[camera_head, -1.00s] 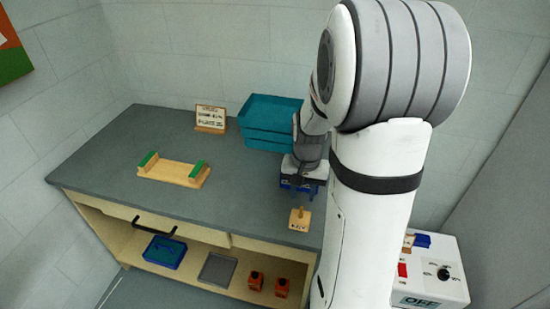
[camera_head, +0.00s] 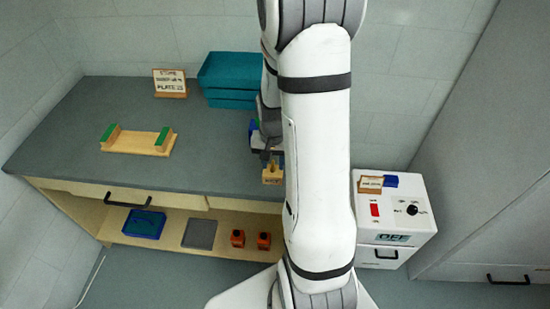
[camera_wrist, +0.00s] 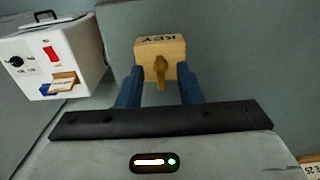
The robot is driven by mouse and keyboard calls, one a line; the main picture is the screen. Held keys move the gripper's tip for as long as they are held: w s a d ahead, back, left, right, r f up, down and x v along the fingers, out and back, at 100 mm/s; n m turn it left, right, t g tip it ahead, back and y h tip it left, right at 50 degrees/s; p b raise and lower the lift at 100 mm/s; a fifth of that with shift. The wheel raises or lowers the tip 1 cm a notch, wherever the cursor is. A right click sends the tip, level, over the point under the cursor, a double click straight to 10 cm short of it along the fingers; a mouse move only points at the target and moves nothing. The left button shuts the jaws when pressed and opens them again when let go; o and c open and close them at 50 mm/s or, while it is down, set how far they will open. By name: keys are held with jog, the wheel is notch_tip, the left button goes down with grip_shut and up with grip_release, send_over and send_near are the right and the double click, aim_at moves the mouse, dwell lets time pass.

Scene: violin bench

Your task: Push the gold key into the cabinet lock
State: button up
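The gold key (camera_wrist: 160,70) stands in a small wooden block (camera_wrist: 148,47) marked KEY. The block also shows at the bench's front edge in the head view (camera_head: 272,177), partly beside my arm. My gripper (camera_wrist: 159,78) has its two blue fingers apart, one on each side of the key, with gaps visible. Nothing shows as gripped. In the head view my gripper is mostly hidden by my arm, just behind the key block. A tall grey cabinet (camera_head: 480,170) with a black handle stands at the right; I cannot make out its lock.
A white box (camera_head: 395,205) with a red switch and dial stands right of the bench (camera_head: 60,140). On the bench are a wooden cradle with green ends (camera_head: 138,142), a sign (camera_head: 170,83) and teal trays (camera_head: 230,80). Orange items sit on the shelf below.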

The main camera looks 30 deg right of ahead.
jog(key=shift+c, duration=0.4)
grip_shut()
dwell(0.4)
